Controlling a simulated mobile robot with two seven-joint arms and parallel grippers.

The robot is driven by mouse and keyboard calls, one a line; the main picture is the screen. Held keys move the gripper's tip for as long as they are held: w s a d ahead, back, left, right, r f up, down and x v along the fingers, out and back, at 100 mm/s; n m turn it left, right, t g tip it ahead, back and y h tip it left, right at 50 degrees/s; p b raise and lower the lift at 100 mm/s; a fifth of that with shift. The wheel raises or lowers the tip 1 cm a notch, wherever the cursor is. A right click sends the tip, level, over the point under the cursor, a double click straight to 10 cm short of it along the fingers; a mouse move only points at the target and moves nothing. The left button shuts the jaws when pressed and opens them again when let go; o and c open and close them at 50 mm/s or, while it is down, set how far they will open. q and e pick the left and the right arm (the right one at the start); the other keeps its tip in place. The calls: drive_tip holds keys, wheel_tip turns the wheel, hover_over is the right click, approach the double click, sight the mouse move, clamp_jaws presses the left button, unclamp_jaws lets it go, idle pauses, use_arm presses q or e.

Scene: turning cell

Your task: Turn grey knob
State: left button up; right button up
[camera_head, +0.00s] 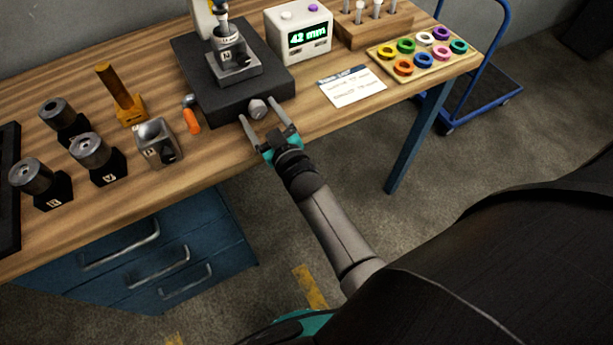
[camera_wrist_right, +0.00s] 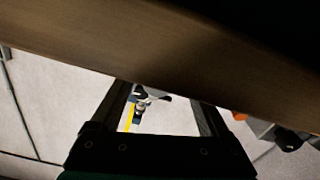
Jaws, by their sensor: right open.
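The grey knob (camera_head: 258,108) sticks out from the front face of a black machine base (camera_head: 268,90) on the wooden bench. My right gripper (camera_head: 261,111) is open. In the head view its two fingers point at the base, one on each side of the knob; I cannot tell whether they touch it. In the right wrist view the open fingers (camera_wrist_right: 165,110) frame a small dark and yellow shape that I cannot make out. The knob is not clear there. My left gripper is not in view.
An orange-handled tool (camera_head: 192,120) and a grey metal block (camera_head: 157,143) lie left of the base. A paper card (camera_head: 351,87) and a tray of coloured rings (camera_head: 420,50) are right. Floor is free before the bench.

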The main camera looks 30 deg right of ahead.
drive_tip(key=m, duration=0.6)
drive_tip(key=shift+m+b, duration=0.3)
drive_tip(key=s+p, duration=0.2)
drive_tip(key=s, duration=1.3)
drive_tip(key=s+f+n+g+b, duration=0.1)
drive_tip(key=s+f+g, duration=0.1)
drive_tip(key=f, duration=0.6)
drive_tip(key=s+a+f+g, duration=0.1)
drive_tip(key=s+f+g, duration=0.2)
drive_tip(key=f, duration=0.6)
drive_tip(key=s+f+n+g+b, duration=0.1)
drive_tip(key=s+f+g, duration=0.2)
drive_tip(key=f, duration=0.5)
drive_tip(key=shift+s+a+f+n+y+b, duration=0.2)
drive_tip(key=shift+s+n+y+b, duration=0.15)
drive_tip(key=shift+s, duration=0.45)
